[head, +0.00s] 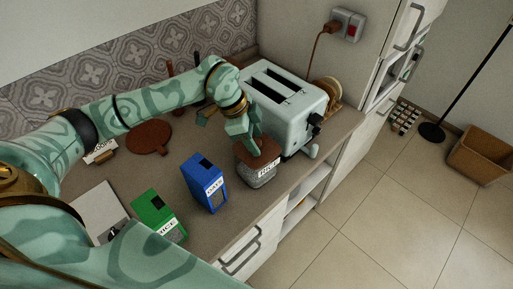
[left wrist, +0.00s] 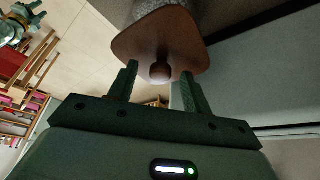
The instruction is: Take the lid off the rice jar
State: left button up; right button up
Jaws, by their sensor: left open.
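The rice jar (head: 262,175) is a squat clear jar with a white label, standing near the counter's front edge. Its brown square lid (head: 270,151) is on it. In the left wrist view the lid (left wrist: 135,45) has a round knob (left wrist: 160,72) in its middle. My left gripper (head: 251,143) is at the jar's top, partly covering the lid. In the left wrist view the left gripper (left wrist: 159,75) is open, its fingers on either side of the knob, with gaps showing. My right gripper is not in view.
A pale toaster (head: 285,110) stands close behind the jar. A round brown board (head: 149,137) lies farther back. The floor at right is mostly open.

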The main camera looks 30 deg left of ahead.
pick_arm(q)
jog(key=c, duration=1.1)
jog(key=shift+o, duration=0.2)
